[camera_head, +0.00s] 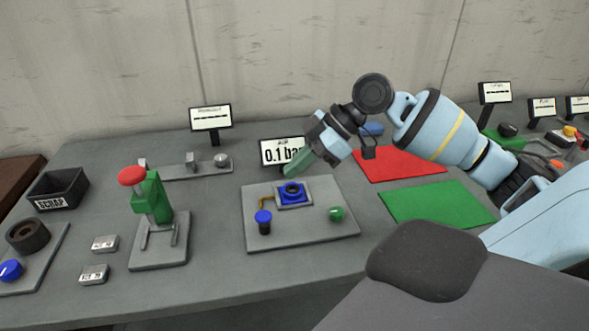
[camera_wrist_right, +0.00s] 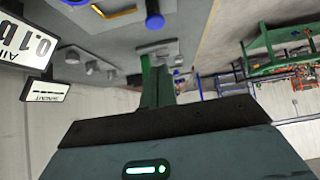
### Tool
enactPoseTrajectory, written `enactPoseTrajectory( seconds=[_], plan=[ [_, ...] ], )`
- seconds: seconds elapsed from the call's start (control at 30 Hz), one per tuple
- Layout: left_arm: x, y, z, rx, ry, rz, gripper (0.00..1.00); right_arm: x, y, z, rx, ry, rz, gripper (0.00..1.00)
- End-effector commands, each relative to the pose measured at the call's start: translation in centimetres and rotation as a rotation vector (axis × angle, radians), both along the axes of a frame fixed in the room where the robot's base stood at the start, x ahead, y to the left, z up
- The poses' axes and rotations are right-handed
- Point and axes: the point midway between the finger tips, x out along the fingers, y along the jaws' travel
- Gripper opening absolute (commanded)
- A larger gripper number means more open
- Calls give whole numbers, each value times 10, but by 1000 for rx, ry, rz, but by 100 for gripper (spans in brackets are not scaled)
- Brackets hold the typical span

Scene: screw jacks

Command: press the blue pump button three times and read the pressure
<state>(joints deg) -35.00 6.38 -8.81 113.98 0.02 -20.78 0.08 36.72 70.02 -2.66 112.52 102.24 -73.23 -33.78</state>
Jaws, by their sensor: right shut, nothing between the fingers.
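The blue pump button (camera_head: 263,217) sits on a dark round post at the front left of a grey plate (camera_head: 300,233). It seems to be the blue knob near the top of the right wrist view (camera_wrist_right: 154,20). The pressure display (camera_head: 282,153) stands behind the plate and reads 0.1 bar, its right edge partly covered by my right gripper. My right gripper (camera_head: 291,171) is shut and empty. It hovers above the back of the plate, behind and to the right of the button, apart from it. Its green fingers also show in the right wrist view (camera_wrist_right: 157,85). My left gripper is not in view.
On the same plate are a blue block with a black ring (camera_head: 292,193), an orange hose and a green knob (camera_head: 336,214). A green clamp with a red knob (camera_head: 132,176) stands left. Red (camera_head: 405,166) and green (camera_head: 430,203) mats lie right.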

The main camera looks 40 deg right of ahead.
Motion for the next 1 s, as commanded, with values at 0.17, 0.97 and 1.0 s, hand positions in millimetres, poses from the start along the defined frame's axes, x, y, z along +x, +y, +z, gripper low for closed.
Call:
enactPoseTrajectory(
  seconds=[0.17, 0.97, 1.0],
  plan=[
    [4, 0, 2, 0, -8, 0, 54, 13, 22, -23, 4, -1, 4, 0],
    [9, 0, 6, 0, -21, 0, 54, 28, 47, -94, -1, -1, 1, 0],
    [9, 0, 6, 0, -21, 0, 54, 28, 47, -94, -1, -1, 1, 0]
  ],
)
